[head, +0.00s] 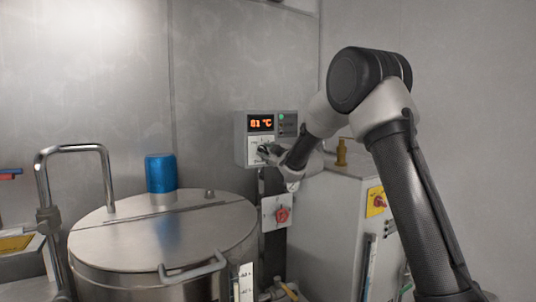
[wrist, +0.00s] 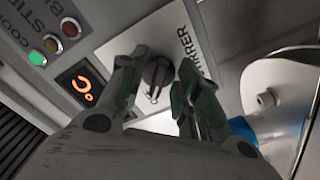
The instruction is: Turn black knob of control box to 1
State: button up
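The control box (head: 241,127) is mounted on the back wall and its orange display reads 81 °C in the head view. The black knob (wrist: 157,71) sits on a white plate of the box in the wrist view, under the lettering of which "IRRER" shows. My gripper (wrist: 157,82) is in front of the knob, with one finger on each side of it. The fingers are apart, with gaps to the knob visible. In the head view my gripper (head: 268,152) covers most of the knob. The number the knob points to cannot be read.
Green, red and yellow lamps (wrist: 70,27) are beside the display. Below the box is a red switch (head: 282,214) on a grey plate. A large steel vessel (head: 120,245) with a blue cap (head: 161,174) stands left; a grey cabinet (head: 325,225) stands right.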

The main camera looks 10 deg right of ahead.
grip_shut()
jog(key=shift+m, duration=0.3)
jog(key=m, duration=0.4)
jog(key=shift+s+a+f, duration=0.1)
jog(key=shift+a+m, duration=0.1)
jog(key=shift+m, duration=1.9)
grip_release()
